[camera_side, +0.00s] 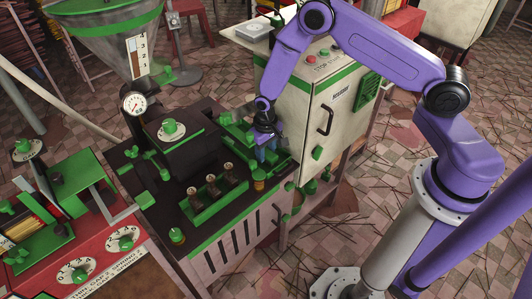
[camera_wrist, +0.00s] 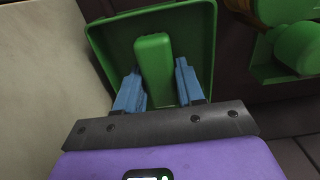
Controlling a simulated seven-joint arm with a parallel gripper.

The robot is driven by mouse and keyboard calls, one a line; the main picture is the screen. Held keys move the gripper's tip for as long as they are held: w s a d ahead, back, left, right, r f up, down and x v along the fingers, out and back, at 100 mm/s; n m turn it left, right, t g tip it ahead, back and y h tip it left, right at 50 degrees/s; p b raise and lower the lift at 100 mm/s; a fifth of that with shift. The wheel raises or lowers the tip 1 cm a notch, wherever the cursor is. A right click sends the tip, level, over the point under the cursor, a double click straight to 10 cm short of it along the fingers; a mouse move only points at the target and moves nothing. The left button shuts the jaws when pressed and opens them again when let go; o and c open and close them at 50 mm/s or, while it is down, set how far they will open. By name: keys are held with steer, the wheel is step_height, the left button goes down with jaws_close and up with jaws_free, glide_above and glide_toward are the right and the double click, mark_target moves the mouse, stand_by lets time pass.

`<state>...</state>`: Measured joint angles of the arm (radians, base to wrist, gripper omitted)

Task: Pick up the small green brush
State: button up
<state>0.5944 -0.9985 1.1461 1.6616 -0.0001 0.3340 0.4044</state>
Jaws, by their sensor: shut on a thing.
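The small green brush (camera_wrist: 153,62) shows in the wrist view as a plain green block with rounded edges, over a green tray (camera_wrist: 201,32). My gripper (camera_wrist: 155,80) has its two blue fingers on either side of the block and is shut on it. I cannot tell whether the block still touches the tray floor, and no bristles show. In the side view my gripper (camera_side: 265,152) points down at the right end of the dark machine top, and the brush is hidden there behind the fingers.
A green rack of several brown bottles (camera_side: 214,191) stands left of my gripper. A cream cabinet (camera_side: 318,110) with a dark handle rises close on the right. In the wrist view a green knob-like part (camera_wrist: 295,47) sits right of the tray. A red control panel (camera_side: 105,250) is at lower left.

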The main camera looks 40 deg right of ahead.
mark_target(266, 150)
step_height(266, 150, up, 9)
steer(key=shift+r, duration=0.2)
stand_by(0.3)
